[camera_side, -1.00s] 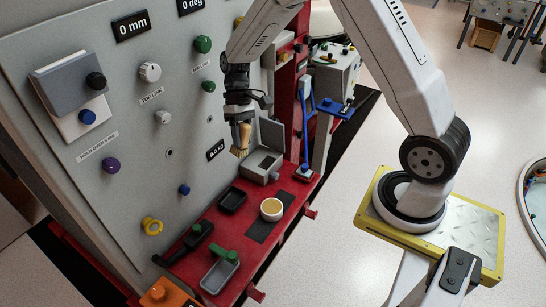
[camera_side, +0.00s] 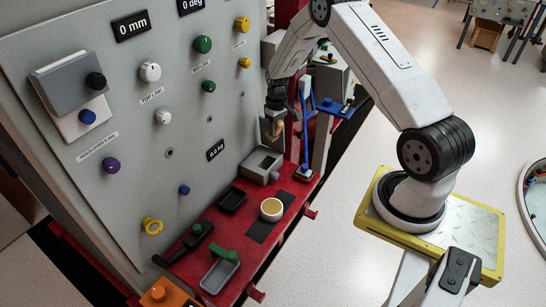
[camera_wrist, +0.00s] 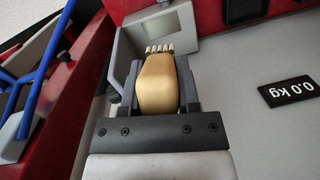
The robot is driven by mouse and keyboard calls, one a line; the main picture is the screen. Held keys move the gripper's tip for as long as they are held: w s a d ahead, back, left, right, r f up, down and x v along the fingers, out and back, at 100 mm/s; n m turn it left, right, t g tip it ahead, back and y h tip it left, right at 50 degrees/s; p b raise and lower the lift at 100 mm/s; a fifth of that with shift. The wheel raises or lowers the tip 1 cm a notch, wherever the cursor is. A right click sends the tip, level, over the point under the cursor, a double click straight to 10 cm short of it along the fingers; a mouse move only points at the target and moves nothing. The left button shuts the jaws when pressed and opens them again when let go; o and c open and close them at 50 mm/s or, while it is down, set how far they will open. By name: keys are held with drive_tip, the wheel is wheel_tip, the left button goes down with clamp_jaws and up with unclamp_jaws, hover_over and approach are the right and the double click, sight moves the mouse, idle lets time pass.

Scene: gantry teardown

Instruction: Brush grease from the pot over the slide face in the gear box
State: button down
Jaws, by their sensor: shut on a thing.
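My gripper (camera_side: 273,118) is shut on a brush (camera_wrist: 158,86) with a pale wooden handle. Its cream bristles (camera_wrist: 160,48) point away from the jaws. In the side view the brush hangs above and beside the small grey gear box (camera_side: 252,174), near its right end. The gear box also shows in the wrist view (camera_wrist: 181,20), just beyond the bristles; I cannot tell whether they touch it. The slide face inside is not clearly seen. The pot (camera_side: 271,214) with yellow grease stands on a dark mat on the red shelf, in front of the gear box.
A grey panel (camera_side: 130,190) with coloured knobs rises behind the red shelf (camera_side: 205,232). A black tray (camera_side: 232,199) and a grey tray (camera_side: 219,275) with a green-handled item lie on it. A blue tool (camera_side: 305,140) stands right of my gripper, close to the arm.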

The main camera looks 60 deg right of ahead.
sight(277, 139)
drive_tip(key=shift+d+f, duration=0.1)
drive_tip(key=shift+d, duration=0.15)
drive_tip(key=shift+f, duration=0.1)
drive_tip(key=shift+f, duration=2.4)
drive_tip(key=shift+r, duration=0.5)
drive_tip(key=shift+f, duration=0.1)
